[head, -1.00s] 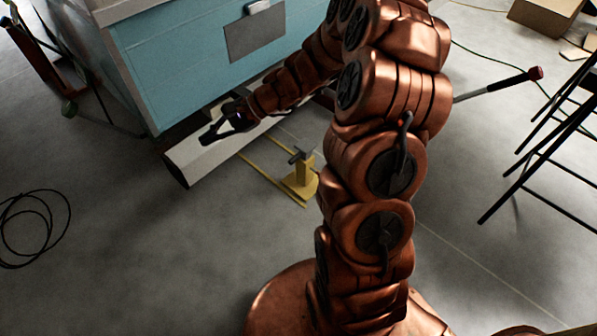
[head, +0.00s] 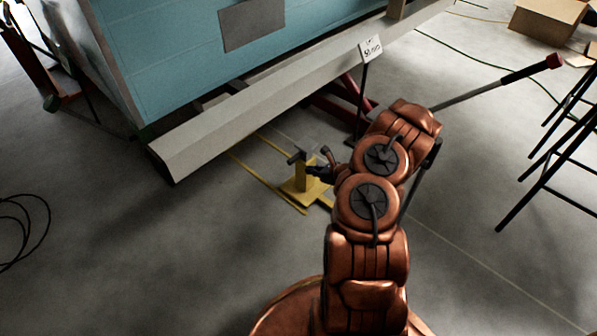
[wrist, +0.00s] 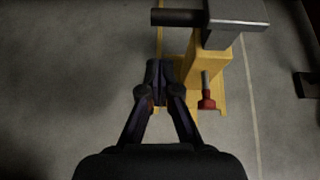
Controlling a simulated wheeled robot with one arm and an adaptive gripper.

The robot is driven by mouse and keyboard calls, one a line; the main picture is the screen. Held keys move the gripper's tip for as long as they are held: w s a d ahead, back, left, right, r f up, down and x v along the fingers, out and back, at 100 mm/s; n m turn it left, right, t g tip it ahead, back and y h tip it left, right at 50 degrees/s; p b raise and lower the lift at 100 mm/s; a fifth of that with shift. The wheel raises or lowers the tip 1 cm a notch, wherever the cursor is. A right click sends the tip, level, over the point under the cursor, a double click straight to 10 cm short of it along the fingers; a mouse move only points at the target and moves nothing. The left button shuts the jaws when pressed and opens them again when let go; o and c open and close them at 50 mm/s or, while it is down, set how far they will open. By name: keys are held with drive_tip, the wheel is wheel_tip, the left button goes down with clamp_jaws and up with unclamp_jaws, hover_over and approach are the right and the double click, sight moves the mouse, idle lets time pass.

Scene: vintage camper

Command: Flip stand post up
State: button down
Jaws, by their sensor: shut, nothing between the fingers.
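The yellow stand (head: 303,178) is on the floor just in front of the camper's lower edge. Its upright yellow post carries a grey head (head: 301,156) with a dark bar sticking out to the left. In the wrist view the grey head (wrist: 238,36) is at the top, and a red-ended pin (wrist: 207,102) hangs beside the yellow post (wrist: 207,67). My gripper (head: 318,171) is low beside the stand, to its right in the head view. In the wrist view my gripper (wrist: 157,68) is shut and empty, just left of the post; whether it touches cannot be told.
The blue camper (head: 215,45) with its pale lower sill (head: 235,115) stands behind the stand. A small sign on a post (head: 370,48) and a red support (head: 350,92) are at the back. A red-tipped bar (head: 500,82) and black stools (head: 560,150) are on the right. Floor at left is mostly clear.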

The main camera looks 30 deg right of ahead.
sight(301, 154)
drive_tip(key=d+f, duration=0.1)
drive_tip(key=s+f, duration=0.1)
drive_tip(key=shift+s+d+f+m+h, duration=0.15)
drive_tip(key=shift+d+f+m+h, duration=0.15)
drive_tip(key=shift+d+m, duration=0.1)
drive_tip(key=b+x, duration=0.4)
drive_tip(key=x, duration=0.6)
drive_tip(key=shift+w+a+r+b, duration=0.1)
drive_tip(key=shift+w+r+b, duration=0.15)
drive_tip(key=shift+r, duration=0.75)
drive_tip(key=shift+w+a+r+b, duration=0.1)
drive_tip(key=shift+w+r+b, duration=0.1)
drive_tip(key=shift+r, duration=0.75)
drive_tip(key=shift+r, duration=0.15)
